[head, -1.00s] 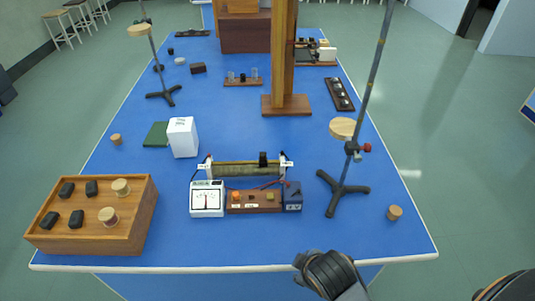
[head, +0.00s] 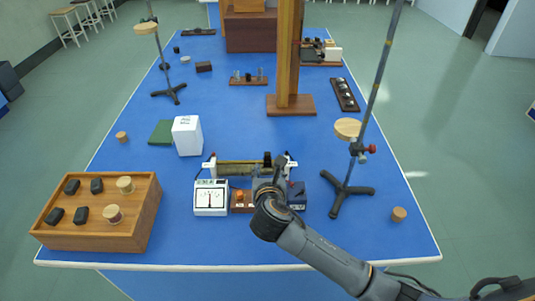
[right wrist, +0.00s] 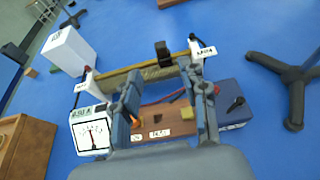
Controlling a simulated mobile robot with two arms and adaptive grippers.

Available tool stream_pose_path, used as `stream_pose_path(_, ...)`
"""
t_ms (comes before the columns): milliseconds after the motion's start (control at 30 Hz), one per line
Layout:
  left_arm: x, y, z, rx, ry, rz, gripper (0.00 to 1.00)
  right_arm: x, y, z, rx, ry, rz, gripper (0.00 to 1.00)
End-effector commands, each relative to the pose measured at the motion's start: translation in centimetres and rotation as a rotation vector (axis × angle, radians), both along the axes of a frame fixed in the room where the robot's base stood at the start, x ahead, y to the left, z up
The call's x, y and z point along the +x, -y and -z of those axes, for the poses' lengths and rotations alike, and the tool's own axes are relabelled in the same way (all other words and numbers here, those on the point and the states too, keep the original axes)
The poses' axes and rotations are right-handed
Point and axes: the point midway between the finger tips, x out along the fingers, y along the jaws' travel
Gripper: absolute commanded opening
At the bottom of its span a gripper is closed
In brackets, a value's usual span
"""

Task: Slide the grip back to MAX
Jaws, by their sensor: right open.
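The sliding resistor (head: 235,168) lies across the bench, a ribbed bar between two end posts with white labels. Its black grip (head: 267,158) stands upright near the right end. In the right wrist view the grip (right wrist: 163,52) is on the bar (right wrist: 130,75), left of the right-hand label (right wrist: 203,52), whose small print I cannot read surely. My right gripper (head: 275,178) is in front of the resistor. Its two fingers (right wrist: 162,85) are spread and empty, pointing toward the bar, with the grip beyond them and apart from them. My left gripper is not in view.
Before the resistor stand a white meter (head: 210,198), a brown switch board (right wrist: 165,125) and a blue box (right wrist: 232,100). A stand (head: 350,187) is to the right, a wooden block tray (head: 140,225) to the left, a white box (head: 187,136) behind left.

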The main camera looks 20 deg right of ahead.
Motion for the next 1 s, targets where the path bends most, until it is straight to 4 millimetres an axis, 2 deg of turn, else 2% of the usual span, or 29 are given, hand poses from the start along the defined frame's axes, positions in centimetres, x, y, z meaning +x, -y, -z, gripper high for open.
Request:
stream_pose_path(300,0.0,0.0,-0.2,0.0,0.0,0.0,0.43,5.9,1.7,2.5,0.005,-0.002,0.004,0.43)
stream_pose_path(500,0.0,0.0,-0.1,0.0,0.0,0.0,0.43,9.0,2.6,3.9,0.007,-0.001,0.004,0.43)
stream_pose_path(700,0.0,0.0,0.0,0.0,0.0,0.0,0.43,10.6,3.1,4.6,0.007,-0.001,0.004,0.43)
stream_pose_path(1000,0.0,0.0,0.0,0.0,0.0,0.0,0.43,11.0,3.2,4.8,0.007,-0.001,0.002,0.43)
